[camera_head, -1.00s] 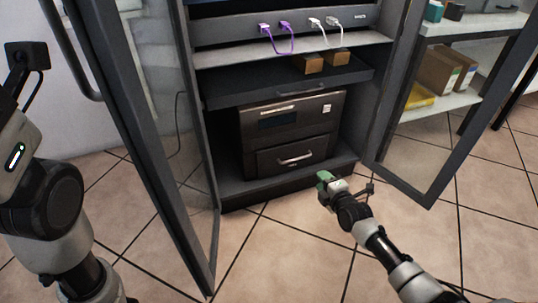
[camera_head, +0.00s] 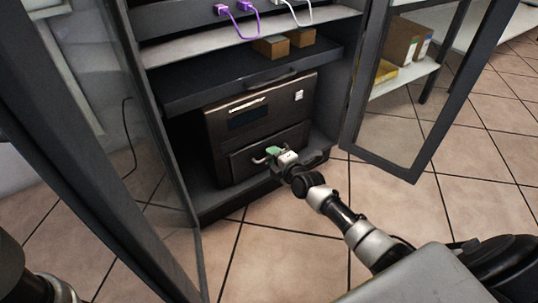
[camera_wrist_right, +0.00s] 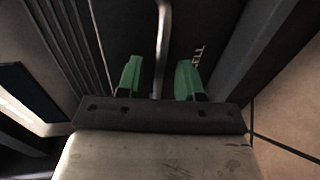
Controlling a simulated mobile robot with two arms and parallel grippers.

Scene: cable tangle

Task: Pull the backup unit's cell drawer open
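The backup unit (camera_head: 222,118) is a dark brown box low in the cabinet. Its cell drawer (camera_head: 243,168) is the lower front panel and looks closed. My right gripper (camera_head: 273,152) is at the right part of the drawer's handle (camera_head: 258,160) and hides some of it. In the right wrist view, the metal handle bar (camera_wrist_right: 163,40) runs between the green fingers of the right gripper (camera_wrist_right: 159,75). The fingers are apart, with a gap on both sides of the bar. My left gripper is out of view.
A dark shelf (camera_head: 190,92) with two small brown boxes (camera_head: 271,47) is above the unit. Purple and white cables hang higher up. Glass cabinet doors stand open at left (camera_head: 110,215) and right (camera_head: 400,165). Tiled floor (camera_head: 270,235) in front is free.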

